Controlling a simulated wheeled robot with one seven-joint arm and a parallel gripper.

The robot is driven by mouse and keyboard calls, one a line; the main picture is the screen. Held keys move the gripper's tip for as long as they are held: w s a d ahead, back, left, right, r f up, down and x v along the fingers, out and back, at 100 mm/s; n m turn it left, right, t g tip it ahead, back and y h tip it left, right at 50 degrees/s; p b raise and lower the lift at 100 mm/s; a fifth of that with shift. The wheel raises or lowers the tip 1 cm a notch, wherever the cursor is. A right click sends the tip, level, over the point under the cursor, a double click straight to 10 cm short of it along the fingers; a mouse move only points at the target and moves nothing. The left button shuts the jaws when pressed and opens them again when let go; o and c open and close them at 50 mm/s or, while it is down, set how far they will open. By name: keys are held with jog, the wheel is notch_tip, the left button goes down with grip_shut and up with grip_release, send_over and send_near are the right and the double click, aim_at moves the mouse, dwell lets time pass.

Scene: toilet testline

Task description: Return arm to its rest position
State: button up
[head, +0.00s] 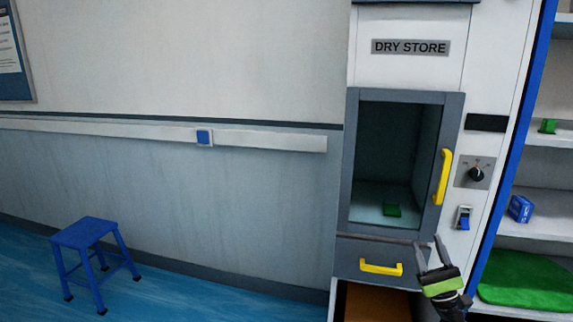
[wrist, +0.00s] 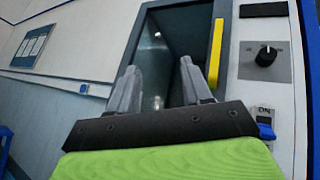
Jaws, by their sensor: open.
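My gripper (head: 430,243) is at the lower right of the head view, in front of the dry store cabinet (head: 413,20). Its two grey fingers point up and stand apart with nothing between them. In the wrist view the open fingers (wrist: 158,68) point toward the dark cabinet window. In the head view the fingertips overlap the lower right of the window frame, below the yellow door handle (head: 443,177). I cannot tell whether they touch it.
A drawer with a yellow handle (head: 381,268) sits under the window. A black knob (head: 476,174) and a blue switch (head: 463,217) are to the right. Shelves (head: 545,230) hold a blue box (head: 520,209) and a green mat (head: 525,284). A blue stool (head: 87,235) stands left; the floor between is clear.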

jog(key=w+a+r+n+g+y, duration=0.1)
jog(key=a+r+n+g+y, duration=0.15)
jog(key=a+n+g, duration=0.4)
jog(key=a+r+n+g+y, duration=0.1)
jog(key=a+n+g+y, duration=0.3)
jog(key=a, duration=0.6)
jog(key=w+a+r+n+g+y, duration=0.1)
jog(key=a+r+n+g+y, duration=0.15)
jog(key=a+n+g, duration=0.5)
jog(key=s+a+f+n+g+h, duration=0.2)
jog(key=s+a+f+g+h, duration=0.15)
jog(key=a, duration=0.45)
jog(key=s+a+f+n+g+h, duration=0.25)
jog(key=s+a, duration=0.25)
jog(key=a, duration=0.3)
jog(key=s+d+n+t+h, duration=0.1)
jog(key=s+d+h, duration=0.45)
jog(key=s, duration=0.55)
jog(key=s+d+r+n+t+h+p, duration=0.1)
jog(key=s+d+h, duration=0.3)
jog(key=s+d, duration=0.45)
jog(key=s+d+n+t+h, duration=0.1)
jog(key=s+d+h, duration=0.35)
jog(key=s, duration=0.75)
notch_tip(320, 180, up, 17)
jog(key=p, duration=1.7)
jog(key=shift+w+a, duration=0.15)
